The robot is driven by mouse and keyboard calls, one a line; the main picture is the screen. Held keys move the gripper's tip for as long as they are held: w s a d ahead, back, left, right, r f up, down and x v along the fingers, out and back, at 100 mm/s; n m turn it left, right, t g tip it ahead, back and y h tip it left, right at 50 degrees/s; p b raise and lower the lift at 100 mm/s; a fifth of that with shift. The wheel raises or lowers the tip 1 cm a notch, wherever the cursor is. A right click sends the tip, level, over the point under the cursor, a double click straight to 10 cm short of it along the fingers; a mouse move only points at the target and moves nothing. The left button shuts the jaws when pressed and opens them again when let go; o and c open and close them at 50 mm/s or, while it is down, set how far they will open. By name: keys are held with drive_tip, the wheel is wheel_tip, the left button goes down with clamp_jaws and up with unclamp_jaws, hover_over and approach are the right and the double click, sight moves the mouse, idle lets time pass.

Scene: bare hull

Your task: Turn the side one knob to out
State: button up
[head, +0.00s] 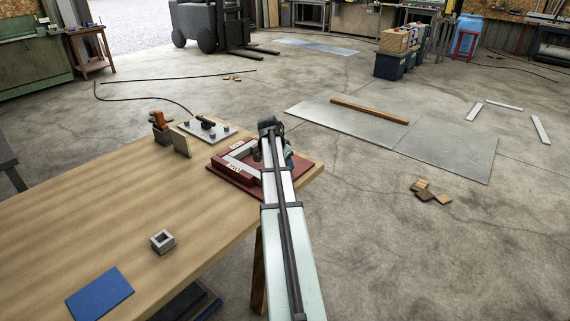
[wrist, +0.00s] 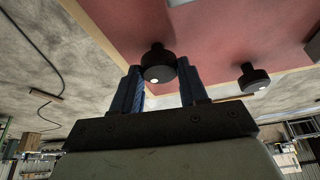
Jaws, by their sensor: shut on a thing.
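A red fixture (head: 222,165) with pale top parts and white labels sits at the far right corner of the wooden table in the head view. In the wrist view its red face (wrist: 230,25) carries a black round knob (wrist: 155,56) with a white spot on its end. My gripper (wrist: 159,70) has its two blue fingers on either side of this knob and is shut on it. A second black knob (wrist: 253,77), also with a white spot, is to the right, apart from the fingers. In the head view my arm hides the knobs and fingertips.
The wooden table (head: 110,235) holds a blue mat (head: 99,293), a grey hollow block (head: 162,241) and a light plate with dark knobs (head: 222,134). A small holder with an orange-handled item (head: 160,127) stands behind.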

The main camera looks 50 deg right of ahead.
drive_tip(key=n+t, duration=0.1)
drive_tip(key=n, duration=0.1)
drive_tip(key=n+t, duration=0.1)
drive_tip(key=n, duration=0.2)
drive_tip(key=shift+s, duration=0.2)
drive_tip(key=shift+d+n+t+y, duration=0.1)
drive_tip(key=shift+n+t+y, duration=0.25)
drive_tip(key=shift+n, duration=0.8)
drive_tip(key=shift+n+t+y, duration=0.25)
drive_tip(key=shift+n+t, duration=0.1)
drive_tip(key=shift+n, duration=0.8)
drive_tip(key=o, duration=1.1)
drive_tip(key=shift+c, duration=0.2)
drive_tip(key=v, duration=1.4)
drive_tip(key=shift+s, duration=0.2)
drive_tip(key=shift+d+f, duration=0.1)
